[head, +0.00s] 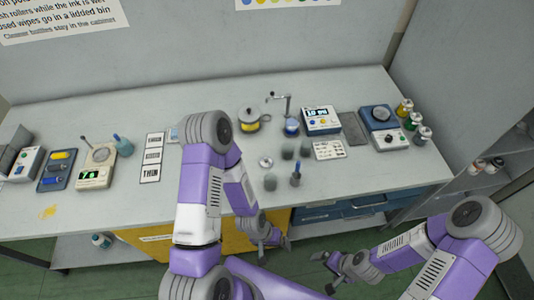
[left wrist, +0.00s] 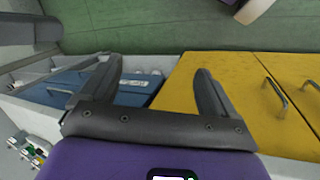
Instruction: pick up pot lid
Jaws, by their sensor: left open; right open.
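A small round pale disc with a raised centre (head: 265,162), which looks like the pot lid, lies on the grey bench in the head view. A pot with a dark top and yellow band (head: 249,119) stands behind it. My left gripper (head: 276,245) is open and empty, low in front of the bench's front edge and apart from the lid. In the left wrist view its open fingers (left wrist: 156,72) face the cabinet fronts and floor; no lid shows there. My right gripper (head: 325,272) is open and empty, lower right, away from the bench.
Dark cups (head: 270,182) and a blue-topped bottle (head: 295,175) stand near the lid. Behind are a blue-based pot under a bent metal arm (head: 291,127) and a display device (head: 320,120). Yellow cabinet doors (left wrist: 220,105) and blue drawers (head: 340,209) lie below the bench. The front-right bench top is clear.

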